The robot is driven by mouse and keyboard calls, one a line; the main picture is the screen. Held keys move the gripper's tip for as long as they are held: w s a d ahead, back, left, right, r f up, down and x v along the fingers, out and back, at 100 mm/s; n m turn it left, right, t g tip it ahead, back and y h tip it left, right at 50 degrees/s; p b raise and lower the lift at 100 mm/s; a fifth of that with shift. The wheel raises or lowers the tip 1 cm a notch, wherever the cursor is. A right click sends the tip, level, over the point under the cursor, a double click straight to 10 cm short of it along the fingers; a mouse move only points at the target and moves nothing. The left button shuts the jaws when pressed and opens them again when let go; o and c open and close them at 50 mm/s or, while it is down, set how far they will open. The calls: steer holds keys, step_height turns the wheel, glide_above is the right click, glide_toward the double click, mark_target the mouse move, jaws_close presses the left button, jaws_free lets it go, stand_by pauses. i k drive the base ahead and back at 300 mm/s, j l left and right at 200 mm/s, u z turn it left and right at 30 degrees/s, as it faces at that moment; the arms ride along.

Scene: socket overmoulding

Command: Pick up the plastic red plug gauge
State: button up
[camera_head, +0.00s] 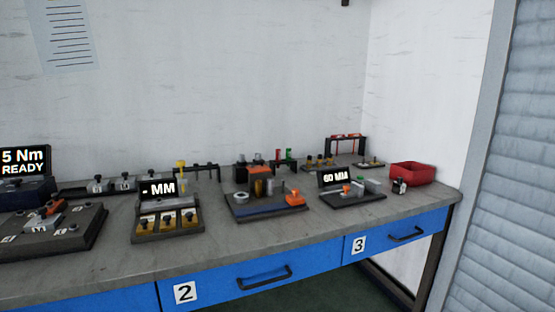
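A small upright red piece (279,155), which looks like the red plug gauge, stands in a dark rack at the back of the bench, right of the middle. A similar green piece (289,154) stands close to its right. The lower part of the red piece is hard to make out at this distance. My gripper is not in view, so its state does not show.
The grey bench (110,258) has blue drawers marked 2 and 3. In front of the rack stands a fixture (265,209) with an orange block. A display (335,177) reads "60 MΩ". A red bin (412,173) sits at the right end, near a shutter (515,200).

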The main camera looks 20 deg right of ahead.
mark_target(279, 151)
steer(key=i+l+z, duration=0.3)
steer(key=i, duration=0.55)
steer(key=i+l+z, duration=0.1)
steer(key=i+z, duration=0.15)
steer(key=i, duration=0.6)
